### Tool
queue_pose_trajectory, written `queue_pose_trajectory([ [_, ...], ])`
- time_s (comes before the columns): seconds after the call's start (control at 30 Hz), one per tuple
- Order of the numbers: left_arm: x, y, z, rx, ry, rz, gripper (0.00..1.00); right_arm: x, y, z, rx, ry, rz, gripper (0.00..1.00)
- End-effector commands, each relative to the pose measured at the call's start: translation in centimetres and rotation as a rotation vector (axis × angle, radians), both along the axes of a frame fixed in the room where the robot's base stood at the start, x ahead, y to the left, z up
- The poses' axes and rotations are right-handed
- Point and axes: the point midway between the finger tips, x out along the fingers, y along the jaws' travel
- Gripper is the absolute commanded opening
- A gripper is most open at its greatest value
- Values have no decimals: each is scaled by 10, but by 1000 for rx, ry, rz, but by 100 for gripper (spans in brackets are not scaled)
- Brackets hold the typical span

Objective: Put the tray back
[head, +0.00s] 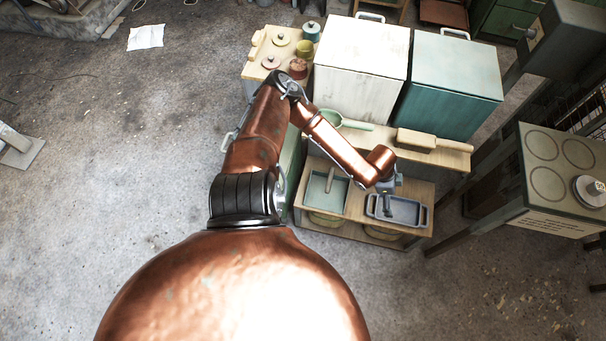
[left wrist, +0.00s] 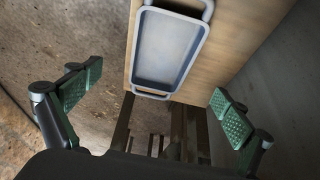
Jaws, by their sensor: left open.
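A grey-blue rectangular tray (head: 405,212) with a handle at each end lies on the lower wooden shelf (head: 425,189) of the bench, near its right end. It also shows in the left wrist view (left wrist: 165,48), lying flat on the wood with a handle near the shelf's edge. My left gripper (head: 388,207) is over the tray in the head view. In the left wrist view its two green-padded fingers (left wrist: 157,98) are wide apart with nothing between them. The gripper hides part of the tray in the head view. My right gripper is not in view.
A green square tray (head: 321,193) sits left on the same shelf. A wooden block with a handle (head: 417,140) and a green pan (head: 332,118) rest on the upper level. White (head: 358,62) and teal (head: 450,85) boxes stand behind. A burner stand (head: 555,180) is at right.

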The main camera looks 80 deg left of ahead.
Motion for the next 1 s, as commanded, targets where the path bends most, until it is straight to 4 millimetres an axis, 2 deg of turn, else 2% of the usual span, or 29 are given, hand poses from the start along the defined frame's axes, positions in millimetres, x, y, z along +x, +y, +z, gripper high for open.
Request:
queue_pose_trajectory([
  [0.17, -45, -51, -49, -45, 34, -37, 96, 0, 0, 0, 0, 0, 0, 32],
  [0.3, -98, -93, -90, -71, 61, -35, 96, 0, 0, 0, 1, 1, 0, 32],
  [0.43, -150, -115, -118, -74, 92, 9, 96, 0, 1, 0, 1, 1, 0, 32],
  [0.57, -212, -121, -141, -55, 151, 90, 96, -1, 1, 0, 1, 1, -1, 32],
  [0.7, -287, -116, -159, -12, 243, 195, 96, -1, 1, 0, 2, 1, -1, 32],
  [0.8, -338, -111, -166, 21, 314, 262, 96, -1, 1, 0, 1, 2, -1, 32],
  [0.9, -374, -107, -168, 46, 370, 306, 96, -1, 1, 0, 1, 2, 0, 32],
  [1.0, -395, -105, -168, 62, 401, 330, 96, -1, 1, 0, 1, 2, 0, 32],
])
